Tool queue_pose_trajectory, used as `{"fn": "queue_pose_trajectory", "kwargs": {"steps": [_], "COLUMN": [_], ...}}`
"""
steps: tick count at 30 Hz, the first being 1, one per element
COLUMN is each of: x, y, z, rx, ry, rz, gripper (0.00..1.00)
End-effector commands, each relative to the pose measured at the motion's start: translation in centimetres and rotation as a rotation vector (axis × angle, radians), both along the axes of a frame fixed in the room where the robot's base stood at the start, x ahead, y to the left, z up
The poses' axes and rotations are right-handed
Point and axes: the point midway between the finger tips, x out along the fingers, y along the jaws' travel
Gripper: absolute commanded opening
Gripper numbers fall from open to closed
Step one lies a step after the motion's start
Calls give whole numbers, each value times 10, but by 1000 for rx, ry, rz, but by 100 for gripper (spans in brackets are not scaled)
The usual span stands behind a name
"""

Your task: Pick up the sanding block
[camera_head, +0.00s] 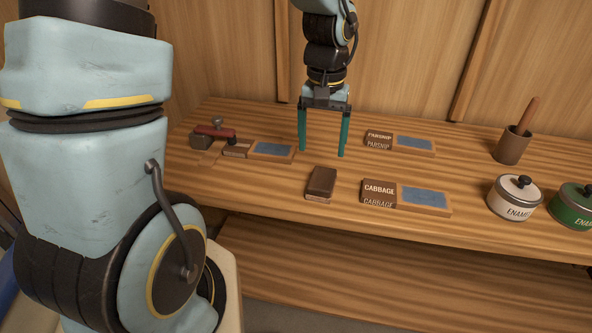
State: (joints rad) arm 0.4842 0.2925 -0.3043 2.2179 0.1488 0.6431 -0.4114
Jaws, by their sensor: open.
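A plain dark brown block (321,182) with a paler bottom layer lies on the wooden bench near its front edge; it looks like the sanding block, though no label shows. My gripper (322,152) points down with its two green fingers apart and nothing between them. In the picture the fingertips are just above and behind the block, apart from it. Their exact height over the bench is hard to tell.
Right of the block sit a CABBAGE block (378,192) and a blue-topped tray (424,198). Behind is a PARSNIP block (378,138). A red-handled tool (214,131) lies left. A mortar-like cup (512,147), white pot (514,198) and green pot (573,207) stand right.

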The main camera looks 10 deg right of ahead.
Motion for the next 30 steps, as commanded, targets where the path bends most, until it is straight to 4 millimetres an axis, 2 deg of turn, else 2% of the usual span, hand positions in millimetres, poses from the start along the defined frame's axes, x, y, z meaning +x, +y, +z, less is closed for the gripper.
{"fn": "queue_pose_trajectory", "kwargs": {"steps": [1,4,12,20,30], "x": [-4,-8,-8,-6,-3], "y": [-10,-17,-17,-16,-17], "z": [0,-5,-44,-61,-102], "rx": [1,3,6,4,5], "ry": [3,8,11,8,7], "rz": [-14,-24,-25,-23,-24], "gripper": [94,100,100,100,100]}}
